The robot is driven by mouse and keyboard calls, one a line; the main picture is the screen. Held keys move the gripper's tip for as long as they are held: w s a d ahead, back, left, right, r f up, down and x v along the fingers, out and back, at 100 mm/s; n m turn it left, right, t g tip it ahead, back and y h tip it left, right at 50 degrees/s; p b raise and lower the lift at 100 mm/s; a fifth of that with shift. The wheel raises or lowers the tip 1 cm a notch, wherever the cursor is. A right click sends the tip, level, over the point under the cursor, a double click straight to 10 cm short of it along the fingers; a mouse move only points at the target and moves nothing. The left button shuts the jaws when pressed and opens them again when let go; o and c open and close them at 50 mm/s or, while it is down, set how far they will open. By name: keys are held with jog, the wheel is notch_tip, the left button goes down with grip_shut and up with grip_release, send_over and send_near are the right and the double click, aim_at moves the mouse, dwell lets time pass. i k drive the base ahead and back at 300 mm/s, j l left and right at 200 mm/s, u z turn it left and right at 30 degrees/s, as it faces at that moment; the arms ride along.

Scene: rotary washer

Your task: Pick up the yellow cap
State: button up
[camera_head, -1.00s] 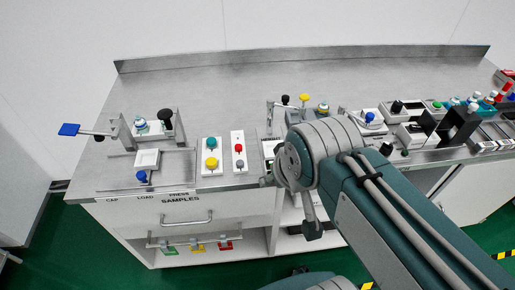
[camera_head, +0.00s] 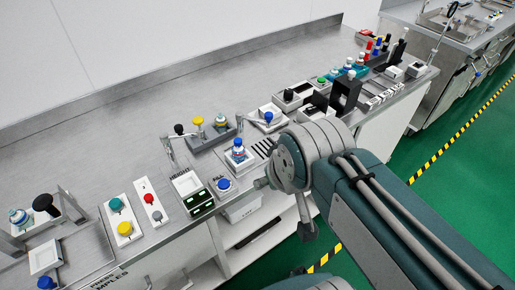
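Several small coloured caps or tubes stand in a group at the far right of the bench (camera_head: 170,110). They are too small and crowded for me to tell a yellow cap there for sure. A yellow push button (camera_head: 124,228) is on a white box at the lower left. My arm crosses the lower right, with its joint beside the bench. A dark piece below it may be part of my gripper (camera_head: 307,230); its fingers cannot be made out.
A blue-capped bottle (camera_head: 238,147) stands on a white unit near the bench front. A lit green display (camera_head: 199,198) and a blue knob (camera_head: 224,184) are close by. Green floor with yellow-black tape (camera_head: 465,128) lies to the right. The rear left bench top is bare.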

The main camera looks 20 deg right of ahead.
aim_at(124, 227)
jog(key=u, duration=1.4)
jog(key=i+j+z, duration=0.15)
jog(key=j+z, duration=0.15)
jog(key=i+j, duration=0.05)
jog(key=j, duration=0.05)
